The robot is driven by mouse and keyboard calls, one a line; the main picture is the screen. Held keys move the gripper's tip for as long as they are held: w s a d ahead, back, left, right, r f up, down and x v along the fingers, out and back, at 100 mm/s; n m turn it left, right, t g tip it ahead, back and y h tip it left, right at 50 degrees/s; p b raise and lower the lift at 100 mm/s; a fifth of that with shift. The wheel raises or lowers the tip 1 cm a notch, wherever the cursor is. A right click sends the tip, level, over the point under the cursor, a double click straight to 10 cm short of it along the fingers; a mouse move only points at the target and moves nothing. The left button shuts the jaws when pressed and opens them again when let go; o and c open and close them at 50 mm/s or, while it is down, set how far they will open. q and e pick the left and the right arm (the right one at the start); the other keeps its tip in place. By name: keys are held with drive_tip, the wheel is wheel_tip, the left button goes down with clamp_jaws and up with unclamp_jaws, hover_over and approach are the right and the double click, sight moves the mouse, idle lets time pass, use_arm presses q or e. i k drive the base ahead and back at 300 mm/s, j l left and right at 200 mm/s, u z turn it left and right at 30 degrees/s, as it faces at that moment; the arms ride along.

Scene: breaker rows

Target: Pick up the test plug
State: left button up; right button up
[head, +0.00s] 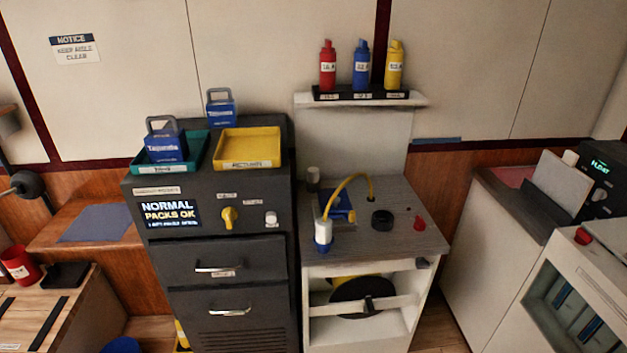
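What looks like the test plug (323,235) is a white and blue piece at the front left of the grey worktop (400,245). It looks upright. A yellow cable (350,180) arcs up from it and over to the right. A blue block with some yellow (343,207) sits just behind the plug. Neither of my grippers is in view.
A black ring (382,220) and a red knob (420,223) are on the worktop to the right. Red, blue and yellow bottles stand on the shelf (415,100) above. A dark cabinet (215,205) with trays (247,163) stands at the left.

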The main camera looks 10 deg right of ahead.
sight(312, 180)
drive_tip(key=i+l+u, duration=0.1)
drive_tip(key=u, duration=0.35)
drive_tip(key=l+u, duration=0.6)
drive_tip(key=u, duration=0.25)
drive_tip(key=l+u, duration=0.4)
drive_tip(key=i+j, duration=0.05)
drive_tip(key=j, duration=0.05)
